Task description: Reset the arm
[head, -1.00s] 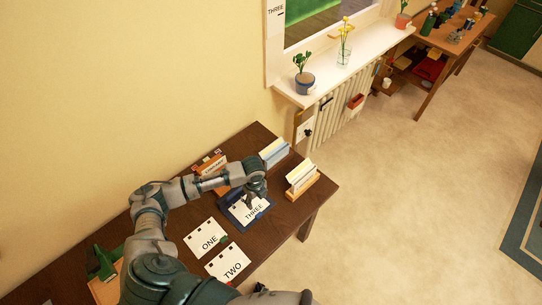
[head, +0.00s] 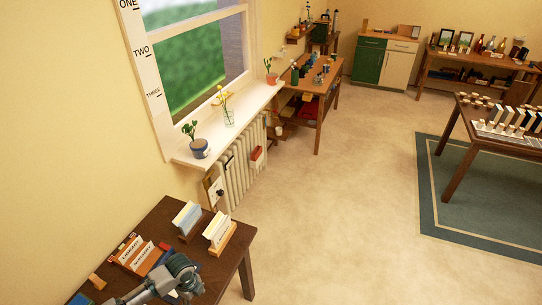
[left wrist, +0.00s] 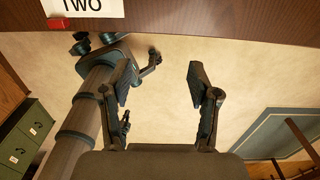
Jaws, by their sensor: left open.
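My left gripper (left wrist: 160,80) is open and empty in the left wrist view. Its two dark fingers are spread apart over the pale floor, just off the edge of the brown desk (left wrist: 200,22). Part of my arm shows at the lower left of the head view, over the desk (head: 165,215); the fingers cannot be made out there. A white card marked TWO (left wrist: 85,7) lies on the desk at the top of the left wrist view. My right gripper cannot be identified in either view.
On the desk are orange card holders (head: 140,254), a blue-card holder (head: 187,218) and a white-card holder (head: 220,232). A small red object (left wrist: 37,21) lies near the desk edge. A sill (head: 222,135) holds plants. The floor (head: 340,190) beyond is clear.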

